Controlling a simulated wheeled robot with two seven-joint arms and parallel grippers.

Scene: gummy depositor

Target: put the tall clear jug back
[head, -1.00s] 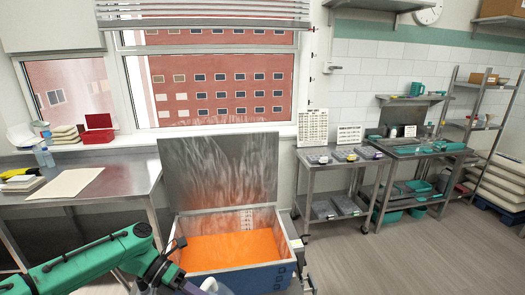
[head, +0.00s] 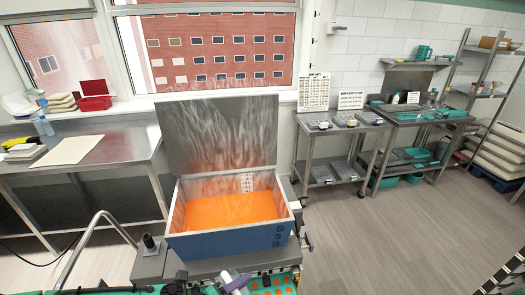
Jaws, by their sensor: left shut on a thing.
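My left gripper (head: 205,288) is at the bottom edge of the head view, mostly cut off. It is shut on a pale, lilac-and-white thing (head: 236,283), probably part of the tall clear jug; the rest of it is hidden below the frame. It is in front of the open blue tank (head: 228,241), beside a teal tray with orange dots (head: 283,281). The tank holds orange liquid (head: 228,209) and its grey lid (head: 218,130) stands up behind. My right gripper is not in view.
A steel table (head: 110,164) with a pale board stands at the left. Steel carts (head: 345,140) and a bench (head: 420,115) with teal things stand at the right, under a wall shelf (head: 415,65). The floor (head: 400,230) right of the tank is clear.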

